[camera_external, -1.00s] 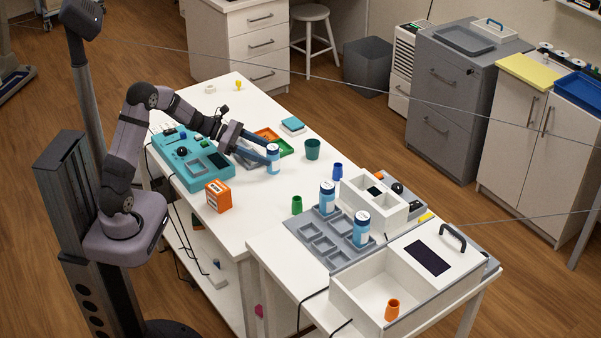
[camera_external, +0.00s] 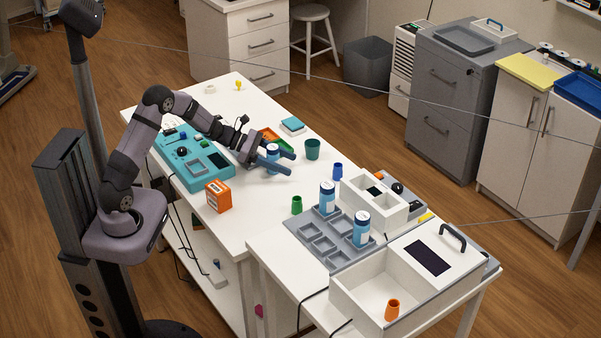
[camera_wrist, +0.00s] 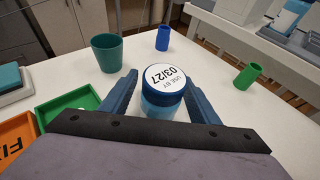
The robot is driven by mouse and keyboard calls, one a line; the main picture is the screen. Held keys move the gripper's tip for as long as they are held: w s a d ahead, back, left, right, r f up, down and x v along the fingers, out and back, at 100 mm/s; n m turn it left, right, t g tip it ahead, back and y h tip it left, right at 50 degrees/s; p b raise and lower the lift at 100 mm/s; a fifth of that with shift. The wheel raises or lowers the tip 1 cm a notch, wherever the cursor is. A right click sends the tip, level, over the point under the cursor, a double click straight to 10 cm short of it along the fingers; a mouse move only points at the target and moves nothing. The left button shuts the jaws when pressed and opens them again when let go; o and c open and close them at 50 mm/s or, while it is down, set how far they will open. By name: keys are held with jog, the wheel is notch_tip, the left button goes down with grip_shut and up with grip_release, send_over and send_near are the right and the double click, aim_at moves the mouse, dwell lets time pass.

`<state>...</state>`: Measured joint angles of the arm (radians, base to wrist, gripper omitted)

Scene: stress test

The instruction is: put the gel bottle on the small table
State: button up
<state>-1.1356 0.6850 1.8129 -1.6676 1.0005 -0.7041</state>
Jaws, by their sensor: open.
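A white and blue bottle (camera_external: 272,155) stands upright on the long white table, with "USE BY 03/27" on its lid in the wrist view (camera_wrist: 165,77). My gripper (camera_external: 291,164) is open, its blue fingers (camera_wrist: 160,85) on either side of this bottle; whether either finger touches it I cannot tell. Two similar bottles stand in the grey compartment tray, one at the back (camera_external: 327,198) and one at the right (camera_external: 361,229). Which one is the gel bottle I cannot read. The small table (camera_external: 283,282) is the nearer white one, under that tray.
An orange box (camera_external: 217,196) and teal panel (camera_external: 190,160) are left.

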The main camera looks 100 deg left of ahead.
jog(key=c, duration=1.2)
jog(key=shift+r, duration=0.1)
notch_tip(320, 180, up, 24)
jog(key=p, duration=1.4)
jog(key=shift+f, duration=0.25)
